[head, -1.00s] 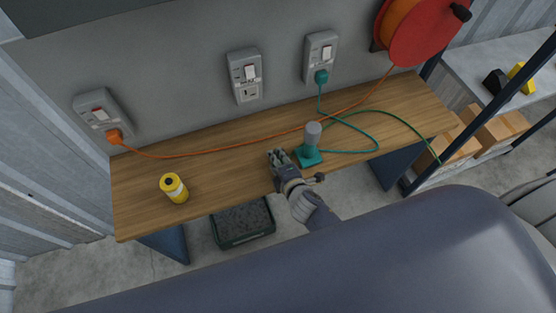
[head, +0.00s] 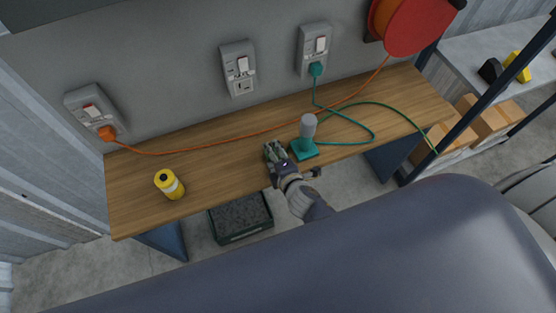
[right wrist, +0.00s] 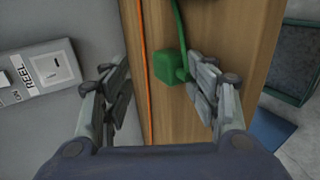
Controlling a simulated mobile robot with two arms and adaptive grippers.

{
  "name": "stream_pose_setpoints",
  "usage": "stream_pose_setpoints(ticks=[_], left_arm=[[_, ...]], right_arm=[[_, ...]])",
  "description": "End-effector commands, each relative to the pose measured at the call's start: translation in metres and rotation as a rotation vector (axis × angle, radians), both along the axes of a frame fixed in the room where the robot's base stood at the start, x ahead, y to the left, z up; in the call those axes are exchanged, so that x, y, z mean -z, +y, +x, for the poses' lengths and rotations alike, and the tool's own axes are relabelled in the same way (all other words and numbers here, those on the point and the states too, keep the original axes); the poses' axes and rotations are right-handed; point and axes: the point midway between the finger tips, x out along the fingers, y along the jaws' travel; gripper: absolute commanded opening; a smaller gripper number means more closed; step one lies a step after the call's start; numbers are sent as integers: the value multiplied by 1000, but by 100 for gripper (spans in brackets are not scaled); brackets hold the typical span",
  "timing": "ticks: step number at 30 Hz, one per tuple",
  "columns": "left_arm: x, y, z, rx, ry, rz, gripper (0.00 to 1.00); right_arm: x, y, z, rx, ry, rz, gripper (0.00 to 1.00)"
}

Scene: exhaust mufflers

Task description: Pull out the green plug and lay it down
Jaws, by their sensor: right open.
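The green plug (head: 316,70) sits in the right-hand wall socket (head: 313,45), with its green cord (head: 345,120) hanging to the bench. My right gripper (head: 274,152) is over the front of the bench, well below and left of the plug. In the right wrist view my right gripper (right wrist: 160,95) has its fingers wide apart with nothing held. A green block (right wrist: 168,66) with a green tube or cord shows beside the right finger; it seems to be the base of the grey-topped green device (head: 305,148). The plug is not clearly seen in that view. My left gripper is not in view.
An orange cord (head: 210,148) runs across the bench (head: 145,205) from the left socket to the red reel (head: 412,28). A yellow bottle (head: 170,184) stands at the left. The middle socket (head: 239,68) is empty. The bench's middle left is clear.

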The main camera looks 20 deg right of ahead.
Motion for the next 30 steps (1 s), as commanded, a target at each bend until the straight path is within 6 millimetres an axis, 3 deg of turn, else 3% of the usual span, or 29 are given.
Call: stream_pose_setpoints(ticks=[18,30], left_arm=[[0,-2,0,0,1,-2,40],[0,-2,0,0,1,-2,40]], right_arm=[[-51,-3,-90,-1,1,0,56],[-59,-3,-101,-1,0,1,56]])
